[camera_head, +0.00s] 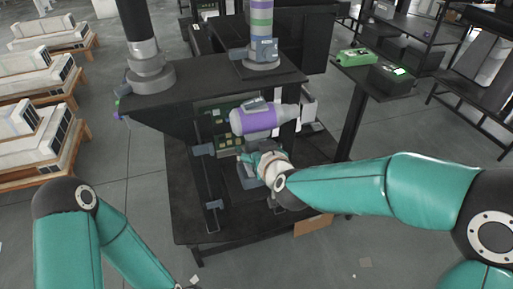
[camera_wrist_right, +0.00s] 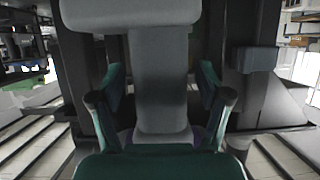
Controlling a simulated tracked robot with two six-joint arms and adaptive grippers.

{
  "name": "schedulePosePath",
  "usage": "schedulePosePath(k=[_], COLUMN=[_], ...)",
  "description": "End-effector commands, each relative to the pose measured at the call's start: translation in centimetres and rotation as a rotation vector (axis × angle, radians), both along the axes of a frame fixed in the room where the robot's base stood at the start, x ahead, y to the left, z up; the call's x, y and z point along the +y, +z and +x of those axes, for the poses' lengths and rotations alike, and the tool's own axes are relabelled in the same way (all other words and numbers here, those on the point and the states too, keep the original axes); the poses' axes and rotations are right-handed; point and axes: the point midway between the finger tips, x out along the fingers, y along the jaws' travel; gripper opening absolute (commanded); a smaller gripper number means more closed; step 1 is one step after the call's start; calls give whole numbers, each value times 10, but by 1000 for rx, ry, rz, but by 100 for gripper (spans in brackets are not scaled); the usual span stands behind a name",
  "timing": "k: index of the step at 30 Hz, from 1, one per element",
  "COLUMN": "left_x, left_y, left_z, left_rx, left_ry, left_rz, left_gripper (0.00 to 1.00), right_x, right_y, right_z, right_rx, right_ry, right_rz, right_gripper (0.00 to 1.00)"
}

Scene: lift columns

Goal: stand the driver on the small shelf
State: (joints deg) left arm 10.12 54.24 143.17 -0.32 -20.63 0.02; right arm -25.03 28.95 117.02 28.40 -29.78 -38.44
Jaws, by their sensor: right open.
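The driver (camera_head: 256,119) has a purple and grey body lying crosswise, with a grey handle below it. It looks upright in the head view, but what its foot rests on is hard to make out. My right gripper (camera_head: 262,160) is at the handle, hiding much of it. In the right wrist view, the grey handle (camera_wrist_right: 160,80) stands between the two spread teal fingers, with gaps on both sides. The picture there looks upside down, with the wide grey foot at the top. I cannot tell which surface is the small shelf. My left gripper is outside the view.
A dark stand with a top plate (camera_head: 190,97) carries two columns, the right one striped (camera_head: 261,22). Its frame surrounds the driver closely. A side ledge at the right holds a green device (camera_head: 356,57) and a dark box (camera_head: 390,78). Pale units on wooden pallets (camera_head: 42,90) stand at the left.

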Motion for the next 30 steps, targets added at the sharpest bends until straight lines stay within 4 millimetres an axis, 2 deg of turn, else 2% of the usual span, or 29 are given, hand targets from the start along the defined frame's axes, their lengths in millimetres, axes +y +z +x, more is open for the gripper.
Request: schedulePosePath(k=[8,21,25,30], left_x=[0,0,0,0], left_y=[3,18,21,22], left_z=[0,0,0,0], left_rx=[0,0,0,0], left_ry=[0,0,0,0], left_rz=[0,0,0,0], left_gripper=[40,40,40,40], right_x=[-4,-29,-33,-36], right_y=[8,41,47,48], right_z=[-11,-83,-97,-104], right_rx=[-2,-3,-2,0], right_ry=[0,-1,-1,-2], right_rz=[1,1,0,0], right_gripper=[77,77,77,77])
